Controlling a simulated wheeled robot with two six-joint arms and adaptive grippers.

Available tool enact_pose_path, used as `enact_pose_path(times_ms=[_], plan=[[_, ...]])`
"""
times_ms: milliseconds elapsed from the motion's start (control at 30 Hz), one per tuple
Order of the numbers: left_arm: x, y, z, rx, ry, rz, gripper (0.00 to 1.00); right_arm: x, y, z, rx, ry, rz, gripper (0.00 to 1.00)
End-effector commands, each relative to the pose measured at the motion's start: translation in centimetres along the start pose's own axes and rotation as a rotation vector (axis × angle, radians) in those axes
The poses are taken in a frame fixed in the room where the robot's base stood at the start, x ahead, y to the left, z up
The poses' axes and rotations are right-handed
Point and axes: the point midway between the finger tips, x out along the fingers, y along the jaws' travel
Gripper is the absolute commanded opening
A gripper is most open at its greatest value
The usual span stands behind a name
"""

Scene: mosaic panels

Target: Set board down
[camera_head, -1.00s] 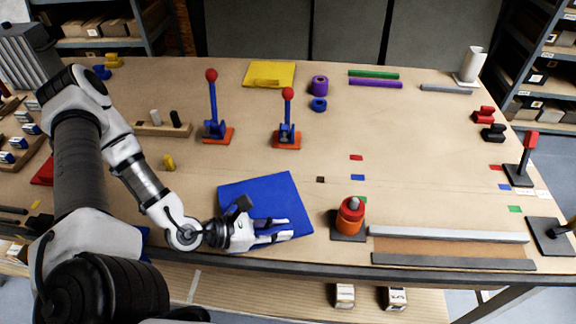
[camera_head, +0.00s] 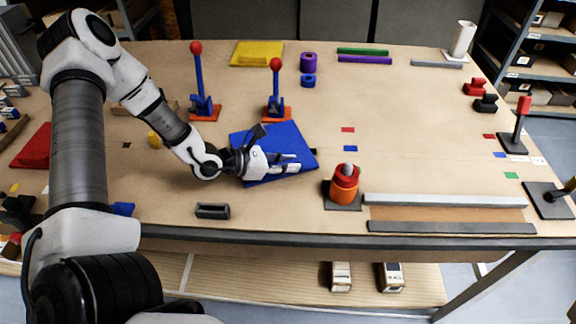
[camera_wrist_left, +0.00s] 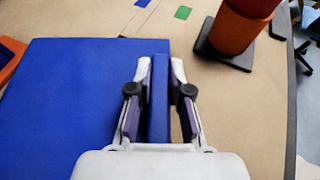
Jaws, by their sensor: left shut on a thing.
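The blue board (camera_head: 300,140) is a flat square panel, near the middle of the table in the head view. It fills the left of the left wrist view (camera_wrist_left: 70,110). My left gripper (camera_head: 294,163) is over its front part. In the left wrist view my left gripper (camera_wrist_left: 158,75) is shut on the board's upright blue grip bar (camera_wrist_left: 158,110), with a finger on each side. Whether the board touches the table cannot be told. My right gripper is out of view.
Two red-knobbed toggle clamps (camera_head: 276,95) stand just behind the board. An orange and red cylinder (camera_head: 344,190) on a dark base stands to its right. A dark slotted block (camera_head: 212,211) lies in front of it. Grey rails (camera_head: 445,201) lie at the right front.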

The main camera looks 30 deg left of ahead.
Motion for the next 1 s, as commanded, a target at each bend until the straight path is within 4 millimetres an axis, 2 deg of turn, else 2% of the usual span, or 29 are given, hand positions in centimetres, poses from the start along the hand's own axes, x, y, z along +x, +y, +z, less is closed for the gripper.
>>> enact_pose_path(times_ms=[67,400,433,500,767,867,1000], plan=[[0.2,-0.1,-0.6,0.002,0.001,-0.002,0.00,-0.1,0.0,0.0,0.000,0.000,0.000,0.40],[0.5,0.0,-1.1,0.001,-0.003,0.000,0.00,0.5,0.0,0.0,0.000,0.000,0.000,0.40],[0.4,-0.1,-1.0,0.000,-0.002,0.000,0.25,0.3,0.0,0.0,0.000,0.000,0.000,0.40],[0.4,-0.1,-0.9,0.000,-0.002,0.000,0.43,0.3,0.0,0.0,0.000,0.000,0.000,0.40],[0.3,-0.1,-0.9,0.000,-0.002,0.000,0.43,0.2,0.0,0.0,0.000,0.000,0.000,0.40],[0.1,-0.1,-0.3,0.000,-0.002,0.000,0.43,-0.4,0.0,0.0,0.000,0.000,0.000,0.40],[-1.4,0.2,-0.3,-0.006,-0.005,0.006,0.43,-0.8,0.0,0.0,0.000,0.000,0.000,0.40]])
